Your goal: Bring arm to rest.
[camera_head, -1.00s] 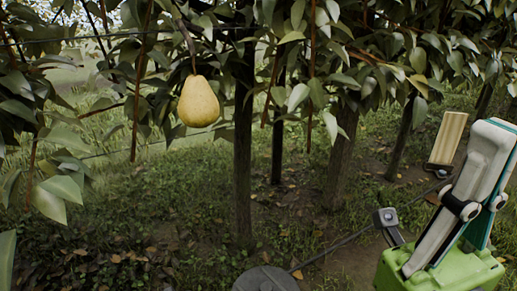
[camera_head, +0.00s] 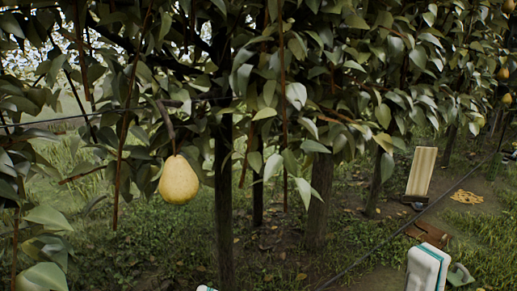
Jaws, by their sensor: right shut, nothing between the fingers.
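My right arm shows at the bottom right as a white link with a teal edge. My right gripper (camera_head: 460,275) shows only as a small grey-green part beside that link, near the bottom edge. It is shut and holds nothing. Its fingertips are hard to make out. My left gripper is not in view; a small white and teal tip at the bottom edge is too cut off to identify. A yellow pear (camera_head: 179,180) hangs from a branch at the left, well away from the right arm.
Leafy trees with dark trunks (camera_head: 224,200) fill the middle and top. A pale wooden board (camera_head: 421,172) leans at the right, with a brown board (camera_head: 428,234) on the ground. A thin dark line runs diagonally at the lower right. More pears (camera_head: 505,73) hang at the far right.

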